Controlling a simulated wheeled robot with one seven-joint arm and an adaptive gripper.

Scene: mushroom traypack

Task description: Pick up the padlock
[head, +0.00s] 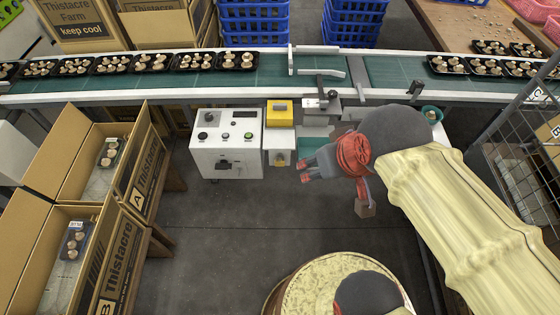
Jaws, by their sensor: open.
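A small yellowish piece (280,157) on the pale panel below the yellow box (280,113) may be the padlock; it is too small to be sure. My gripper (303,171) points left, with its two grey fingertips apart and nothing seen between them. The fingertips are just right of that piece and slightly lower in the picture; I cannot tell the depth between them. A red and brownish part hangs under my wrist.
A white control box (226,143) stands left of the yellow box. The conveyor (270,78) runs behind, carrying mushroom trays (157,62). Open cartons (140,160) stand at left, a wire rack (520,150) at right.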

